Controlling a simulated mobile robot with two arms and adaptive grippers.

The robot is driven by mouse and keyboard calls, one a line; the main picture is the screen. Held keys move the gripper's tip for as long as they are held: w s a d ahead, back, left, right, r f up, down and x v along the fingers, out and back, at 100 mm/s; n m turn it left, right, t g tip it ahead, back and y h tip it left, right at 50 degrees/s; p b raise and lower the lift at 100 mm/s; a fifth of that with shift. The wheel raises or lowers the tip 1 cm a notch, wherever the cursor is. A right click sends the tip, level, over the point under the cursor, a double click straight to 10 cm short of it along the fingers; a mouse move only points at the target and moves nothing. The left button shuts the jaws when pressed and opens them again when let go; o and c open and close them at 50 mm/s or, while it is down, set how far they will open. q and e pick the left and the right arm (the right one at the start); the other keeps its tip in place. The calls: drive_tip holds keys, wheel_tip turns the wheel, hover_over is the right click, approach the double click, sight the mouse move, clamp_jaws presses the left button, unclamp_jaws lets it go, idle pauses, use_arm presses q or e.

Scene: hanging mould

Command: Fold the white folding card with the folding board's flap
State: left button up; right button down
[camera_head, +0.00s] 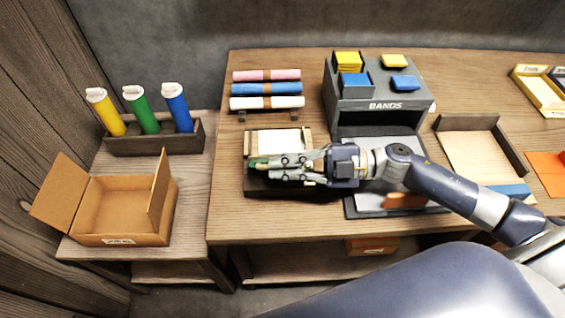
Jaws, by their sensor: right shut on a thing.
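The white folding card (278,142) lies on the folding board (258,187), left of the middle of the table. Its back part shows flat between the board's wooden side pieces; its front part is hidden behind my right gripper. My right gripper (262,165) reaches in from the right, low across the board. It is shut on what looks like the board's flap, with a small green part showing at the fingertips. The fingers hide most of the flap, so its angle cannot be told. My left gripper is not in view.
Rolled sheets (267,89) lie behind the board. A grey BANDS holder (380,105) stands to its right, with a dark tray (365,208) in front. An open cardboard box (125,212) and a rack of tubes (155,143) stand on the left side table.

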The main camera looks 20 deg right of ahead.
drive_tip(key=shift+f, duration=0.1)
drive_tip(key=c, duration=1.7)
unclamp_jaws()
drive_tip(key=shift+d, duration=0.2)
drive_tip(key=shift+w+d+f, duration=0.1)
drive_tip(key=shift+d+f, duration=0.05)
drive_tip(key=shift+d, duration=0.6)
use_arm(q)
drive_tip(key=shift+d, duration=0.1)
use_arm(e)
drive_tip(key=v, duration=1)
drive_tip(key=shift+s, duration=0.4)
